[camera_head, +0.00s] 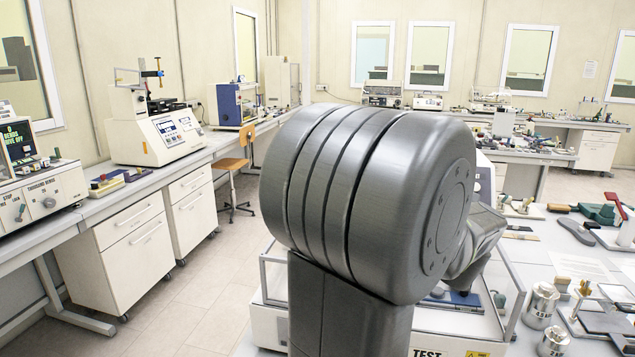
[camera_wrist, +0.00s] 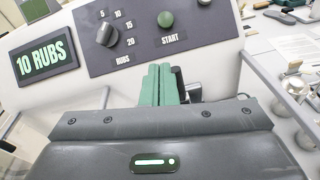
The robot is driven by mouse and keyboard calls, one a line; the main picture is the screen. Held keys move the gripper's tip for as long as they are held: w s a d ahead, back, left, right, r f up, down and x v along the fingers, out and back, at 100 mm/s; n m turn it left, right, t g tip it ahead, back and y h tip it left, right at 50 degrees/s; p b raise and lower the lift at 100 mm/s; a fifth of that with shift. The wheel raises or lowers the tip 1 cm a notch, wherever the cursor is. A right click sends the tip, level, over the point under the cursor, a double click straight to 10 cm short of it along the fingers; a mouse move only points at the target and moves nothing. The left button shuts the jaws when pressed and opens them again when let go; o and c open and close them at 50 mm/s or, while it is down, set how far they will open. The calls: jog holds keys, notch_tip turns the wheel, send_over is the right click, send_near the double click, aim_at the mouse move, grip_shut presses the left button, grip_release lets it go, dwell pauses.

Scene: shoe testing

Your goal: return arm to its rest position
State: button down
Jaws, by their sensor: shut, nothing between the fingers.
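My arm (camera_head: 370,200) stands large in the middle of the head view, its grey joint folded over and hiding much of the bench behind. My gripper is hidden there. In the wrist view the two green fingers of my gripper (camera_wrist: 160,70) are together, shut and empty. They point at a white machine's dark control panel (camera_wrist: 145,48), a little below its green START button (camera_wrist: 166,19). I cannot tell how far the fingertips are from the panel. A knob (camera_wrist: 106,34) and a lit "10 RUBS" display (camera_wrist: 46,60) are to the left.
A clear-walled tester with a white base (camera_head: 268,325) stands close around my arm. Metal weights (camera_head: 541,303) and a shoe sole (camera_head: 576,231) lie on the bench at right. A chair (camera_head: 235,165) stands behind. The floor (camera_head: 190,290) at left is free.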

jog(key=shift+d+f+b, duration=0.35)
jog(key=shift+d+f, duration=0.05)
jog(key=shift+f, duration=0.25)
